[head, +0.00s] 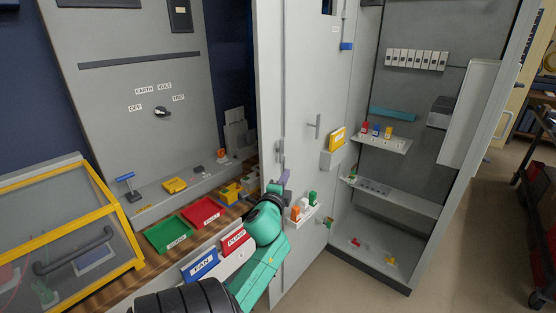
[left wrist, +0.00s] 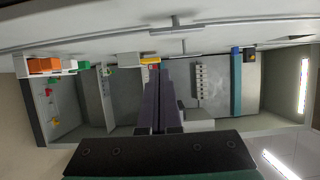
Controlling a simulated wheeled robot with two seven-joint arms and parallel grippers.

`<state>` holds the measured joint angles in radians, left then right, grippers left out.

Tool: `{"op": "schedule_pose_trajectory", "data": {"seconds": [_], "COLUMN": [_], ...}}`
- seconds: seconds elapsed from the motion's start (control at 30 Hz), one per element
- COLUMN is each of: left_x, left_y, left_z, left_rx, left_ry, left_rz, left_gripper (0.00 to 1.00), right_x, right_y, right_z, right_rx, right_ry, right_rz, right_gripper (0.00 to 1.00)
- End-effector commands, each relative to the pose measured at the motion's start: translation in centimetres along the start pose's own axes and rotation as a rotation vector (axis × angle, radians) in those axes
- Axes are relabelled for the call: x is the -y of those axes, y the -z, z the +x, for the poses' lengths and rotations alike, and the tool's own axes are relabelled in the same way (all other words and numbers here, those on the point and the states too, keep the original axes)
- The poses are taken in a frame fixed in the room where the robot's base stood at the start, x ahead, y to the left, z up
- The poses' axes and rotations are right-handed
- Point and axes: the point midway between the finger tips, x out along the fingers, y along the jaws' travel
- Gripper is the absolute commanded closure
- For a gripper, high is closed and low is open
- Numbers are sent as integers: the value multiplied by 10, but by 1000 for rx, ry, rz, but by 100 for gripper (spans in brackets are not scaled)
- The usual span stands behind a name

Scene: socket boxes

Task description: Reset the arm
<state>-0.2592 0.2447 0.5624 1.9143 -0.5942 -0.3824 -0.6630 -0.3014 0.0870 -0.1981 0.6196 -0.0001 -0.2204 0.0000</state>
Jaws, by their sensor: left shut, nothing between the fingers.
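My left arm (head: 262,240), green with a black cuff, reaches in from the bottom of the head view. Its gripper (head: 283,178) points up in front of the open grey cabinet door (head: 300,90). In the left wrist view the dark fingers (left wrist: 160,95) lie side by side, shut and empty. The door handle (head: 318,125) is up and right of the gripper in the head view, apart from it. My right gripper is not in view.
A small door shelf (head: 300,217) with orange, white and green pieces is just right of the gripper. The open cabinet (head: 395,165) has shelves with small parts. Green (head: 168,235) and red (head: 203,212) trays sit on the bench. A yellow-framed clear box (head: 70,220) stands left.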

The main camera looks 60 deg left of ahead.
Motion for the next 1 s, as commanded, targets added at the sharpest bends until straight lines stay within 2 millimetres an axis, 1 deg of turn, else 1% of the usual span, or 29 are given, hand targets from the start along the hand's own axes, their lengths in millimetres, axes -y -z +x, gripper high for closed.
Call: {"op": "schedule_pose_trajectory", "data": {"seconds": [0.03, 0.1, 0.17, 0.23, 0.3, 0.4, 0.5, 0.7, 0.83, 0.87, 0.93, 0.97, 1.0], "left_x": [-3, -4, -4, -4, -4, -2, 0, 0, -3, -8, -33, -50, -79], "left_y": [-2, -4, -7, -10, -12, -14, -14, -14, -14, -13, -9, -6, 0], "left_z": [-10, -25, -38, -54, -67, -80, -84, -84, -83, -82, -77, -75, -72], "left_rx": [0, 0, 1, 1, 2, 1, 0, 1, -1, -2, -13, -19, -28], "left_ry": [-2, -2, -3, -3, -3, -2, 0, 0, -6, -15, -66, -100, -158], "left_rz": [1, 0, 1, 0, 0, -1, -1, -1, -4, -11, -46, -70, -108], "left_gripper": [100, 100, 100, 100, 100, 100, 100, 100, 100, 100, 100, 100, 100], "right_x": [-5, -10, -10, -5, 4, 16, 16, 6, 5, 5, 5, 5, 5], "right_y": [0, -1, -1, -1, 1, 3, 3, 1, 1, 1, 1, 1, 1], "right_z": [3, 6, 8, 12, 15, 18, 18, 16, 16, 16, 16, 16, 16], "right_rx": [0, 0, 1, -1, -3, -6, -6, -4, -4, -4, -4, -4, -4], "right_ry": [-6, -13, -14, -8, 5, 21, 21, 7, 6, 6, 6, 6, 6], "right_rz": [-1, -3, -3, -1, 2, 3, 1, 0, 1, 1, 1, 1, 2], "right_gripper": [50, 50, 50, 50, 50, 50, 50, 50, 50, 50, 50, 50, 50]}}
